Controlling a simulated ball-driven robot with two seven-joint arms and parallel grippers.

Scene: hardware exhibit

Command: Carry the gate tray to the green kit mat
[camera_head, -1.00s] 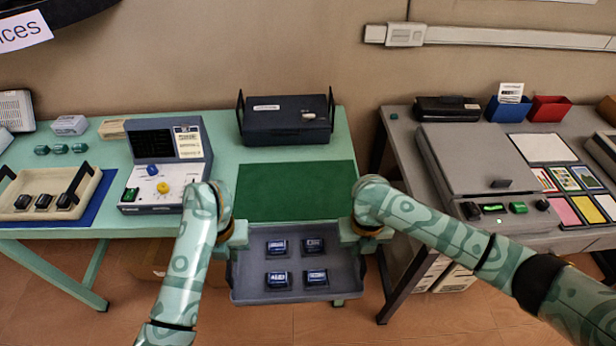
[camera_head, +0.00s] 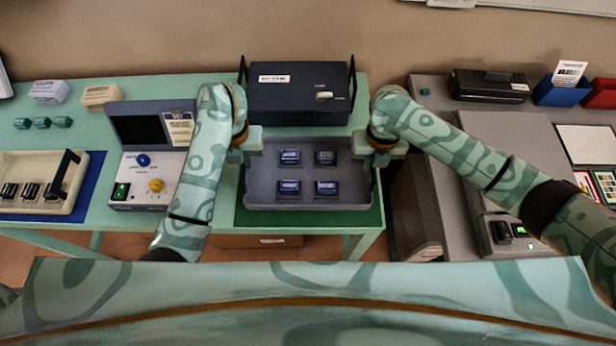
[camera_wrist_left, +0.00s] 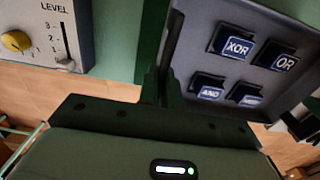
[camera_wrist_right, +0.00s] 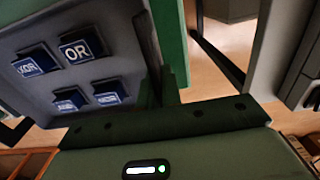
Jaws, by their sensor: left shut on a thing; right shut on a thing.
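The gate tray (camera_head: 307,172), grey and shallow, holds several dark blue blocks in two rows. The wrist views show the blocks with labels such as XOR, OR and AND. My left gripper (camera_head: 246,151) is shut on the tray's left side, and my right gripper (camera_head: 377,152) is shut on its right side. The tray looks level and covers most of the green kit mat (camera_head: 305,222), whose front strip and side edges show around it. I cannot tell whether the tray touches the mat. The tray also shows in the left wrist view (camera_wrist_left: 190,55) and right wrist view (camera_wrist_right: 30,95).
A dark case (camera_head: 300,95) with upright handles stands just behind the tray. A control box (camera_head: 150,180) with knobs is close left of my left arm. A cream tray (camera_head: 45,170) sits further left on a blue mat. A gap separates the grey table (camera_head: 430,100) at right.

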